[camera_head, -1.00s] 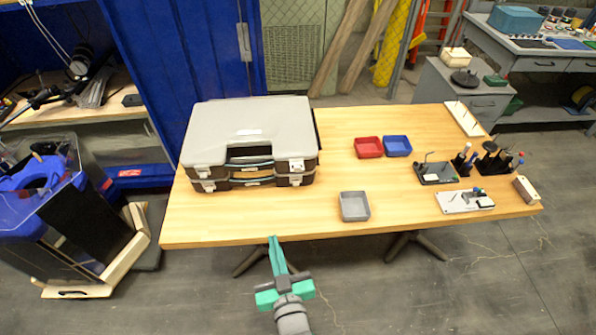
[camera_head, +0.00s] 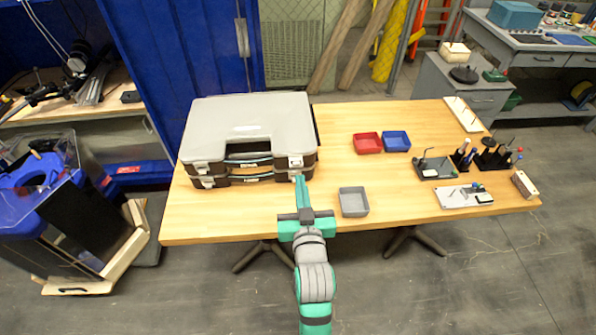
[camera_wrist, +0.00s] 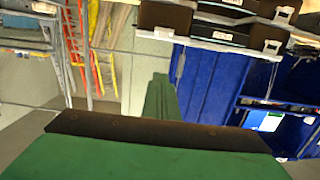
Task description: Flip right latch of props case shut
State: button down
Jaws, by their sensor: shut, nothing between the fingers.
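The props case (camera_head: 245,112) lies on the left part of the table, grey on top with dark sides and handles at the front. Its front right corner has a pale upper right latch (camera_head: 295,161) and a lower one (camera_head: 299,174), partly covered by my fingertips. I cannot tell whether either latch is flipped shut. My gripper (camera_head: 300,180) is shut and empty, its green fingers reaching to the lower right latch; contact is unclear. In the wrist view the case (camera_wrist: 215,28) is at the top right, off to the side of the shut fingers (camera_wrist: 160,95).
A grey tray (camera_head: 353,202) sits right of my gripper. Red (camera_head: 367,143) and blue (camera_head: 397,141) trays lie farther back. Tool holders (camera_head: 436,168) stand at the table's right. The wooden table (camera_head: 230,222) is clear in front of the case.

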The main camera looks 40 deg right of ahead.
send_over(297, 165)
jog(key=v, duration=0.4)
jog(key=f, duration=0.2)
jog(key=w+f, duration=0.1)
jog(key=f, duration=0.1)
jog(key=shift+d, duration=0.1)
jog(key=shift+s+f, duration=0.1)
jog(key=shift+f, duration=0.45)
jog(key=shift+d, duration=0.1)
